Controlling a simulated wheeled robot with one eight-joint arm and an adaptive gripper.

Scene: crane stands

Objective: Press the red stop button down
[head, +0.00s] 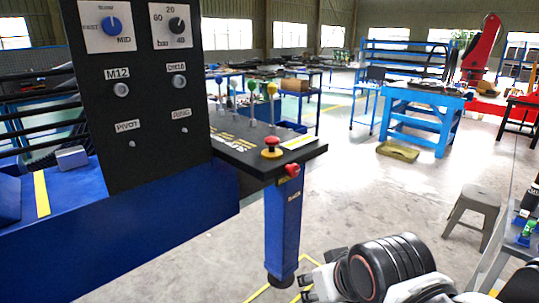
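A red mushroom-shaped button (271,142) with a yellow collar stands on top of the dark console (235,155), near its right end. A second red knob (292,170) sits on the console's front edge, just below and to the right. Which of the two is the stop button I cannot tell for certain; the mushroom button looks most like one. My gripper (307,286) is at the bottom of the head view, well below both and apart from them. It is partly cut off and seen from the side, so its opening does not show clearly.
A black panel (150,160) with dials rises on the left, above a blue body (130,235). Several coloured-knob levers (252,88) stand behind the button. A blue post (284,225) hangs below the console. A stool (475,207) stands right; the middle floor is clear.

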